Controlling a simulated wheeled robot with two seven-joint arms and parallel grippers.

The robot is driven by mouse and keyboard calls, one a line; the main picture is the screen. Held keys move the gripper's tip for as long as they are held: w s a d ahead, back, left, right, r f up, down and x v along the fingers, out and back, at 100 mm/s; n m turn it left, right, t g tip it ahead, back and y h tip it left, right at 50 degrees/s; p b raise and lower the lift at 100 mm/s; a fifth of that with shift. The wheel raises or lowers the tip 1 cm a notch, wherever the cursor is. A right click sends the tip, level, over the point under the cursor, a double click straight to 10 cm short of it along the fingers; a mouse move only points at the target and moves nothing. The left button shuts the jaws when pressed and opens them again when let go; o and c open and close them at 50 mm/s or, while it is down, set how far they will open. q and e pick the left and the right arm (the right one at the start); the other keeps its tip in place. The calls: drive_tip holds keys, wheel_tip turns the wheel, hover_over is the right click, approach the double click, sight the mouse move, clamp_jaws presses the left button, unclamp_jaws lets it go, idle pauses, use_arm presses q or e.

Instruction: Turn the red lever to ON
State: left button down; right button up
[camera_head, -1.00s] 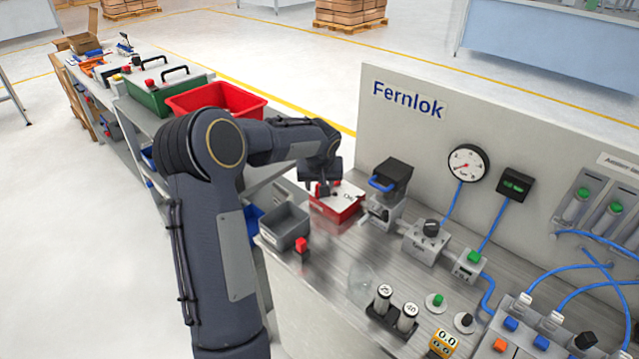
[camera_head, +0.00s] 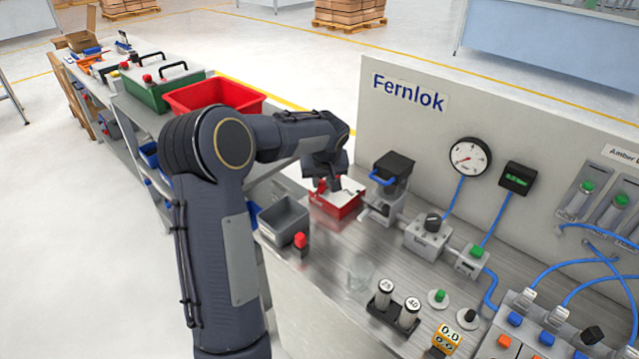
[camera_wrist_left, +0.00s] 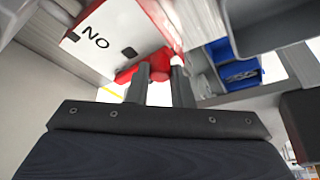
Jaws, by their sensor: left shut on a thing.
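The red lever (camera_head: 321,186) sits on a red box with a white top (camera_head: 341,193), on the bench in front of the Fernlok panel. In the left wrist view the lever (camera_wrist_left: 130,74) shows red beside and between the fingers, and the white face (camera_wrist_left: 100,38) carries the letters ON, upside down. My left gripper (camera_head: 332,185) is over the box and shut on the lever. Its two fingers also show in the left wrist view (camera_wrist_left: 158,72). The wrist hides part of the lever in the head view. My right gripper is not in view.
A grey bin (camera_head: 284,221) and a small red-topped part (camera_head: 300,241) stand left of the box. A black-topped device with a blue handle (camera_head: 390,178) stands close on the right. A clear beaker (camera_head: 360,275) stands nearer the front. Bare bench lies between.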

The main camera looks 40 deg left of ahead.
use_arm(q)
drive_tip(key=shift+w+d+f+n+y+b, duration=0.2)
drive_tip(key=shift+d+n+y+b, duration=0.1)
drive_tip(key=shift+d+n+b, duration=0.45)
drive_tip(key=shift+w+d+r+n+g+b, duration=0.15)
drive_tip(key=shift+d+n+g+b, duration=0.25)
drive_tip(key=shift+n, duration=0.35)
drive_tip(key=shift+w+d+r+n+g+y, duration=0.1)
drive_tip(key=shift+w+d+n+g+y, duration=0.2)
drive_tip(key=shift+n, duration=0.45)
drive_tip(key=shift+w+d+n+g, duration=0.1)
drive_tip(key=shift+d+n+g, duration=0.3)
drive_tip(key=shift+n, duration=0.35)
drive_tip(key=c, duration=1.3)
unclamp_jaws()
drive_tip(key=shift+d+r, duration=0.1)
